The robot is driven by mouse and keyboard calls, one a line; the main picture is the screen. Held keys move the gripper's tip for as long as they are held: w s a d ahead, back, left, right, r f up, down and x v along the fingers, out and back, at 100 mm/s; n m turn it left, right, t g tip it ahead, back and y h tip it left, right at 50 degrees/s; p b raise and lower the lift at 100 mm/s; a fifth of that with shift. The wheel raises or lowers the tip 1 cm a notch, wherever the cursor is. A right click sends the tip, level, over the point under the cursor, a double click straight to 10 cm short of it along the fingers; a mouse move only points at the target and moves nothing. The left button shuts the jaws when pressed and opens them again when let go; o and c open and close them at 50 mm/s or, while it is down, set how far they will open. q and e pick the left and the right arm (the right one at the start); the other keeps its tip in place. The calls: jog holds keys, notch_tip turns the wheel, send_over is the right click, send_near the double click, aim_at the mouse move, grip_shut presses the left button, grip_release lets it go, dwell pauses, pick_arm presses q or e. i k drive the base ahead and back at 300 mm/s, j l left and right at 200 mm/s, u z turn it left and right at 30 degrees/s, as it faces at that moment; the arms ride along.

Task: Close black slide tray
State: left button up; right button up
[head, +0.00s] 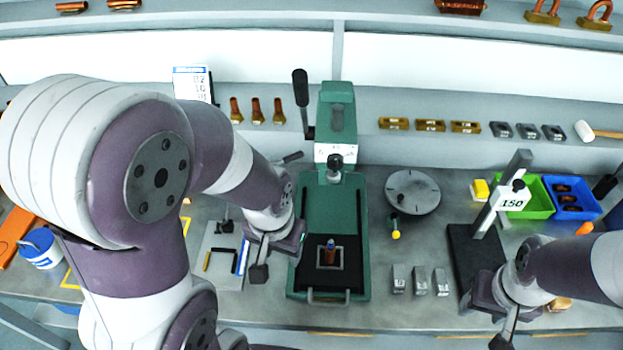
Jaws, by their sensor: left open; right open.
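The black slide tray (309,279) lies in the green machine's base (363,225), with a grey bar handle (328,301) at its front edge. A small copper-coloured part (330,253) stands upright in a square holder on the tray. The tray lies in front of the machine's upright head (337,115). My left gripper (262,270) is open just left of the machine base, over a light grey plate and apart from the handle. My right gripper (490,325) is open at the lower right, well right of the tray; its fingers are partly cut off by the frame.
A grey plate with small tools (220,262) lies under my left gripper. Several metal blocks (420,281) sit right of the machine. A black stand marked 150 (470,250) is near my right arm. A round grey disc (413,192) and green and blue bins (535,197) stand farther back.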

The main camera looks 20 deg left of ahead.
aim_at(343, 275)
jog(key=k+l+u, duration=0.1)
jog(key=u, duration=1.45)
jog(key=k+l+u, duration=0.1)
jog(key=k, duration=0.45)
jog(key=i+l, duration=0.3)
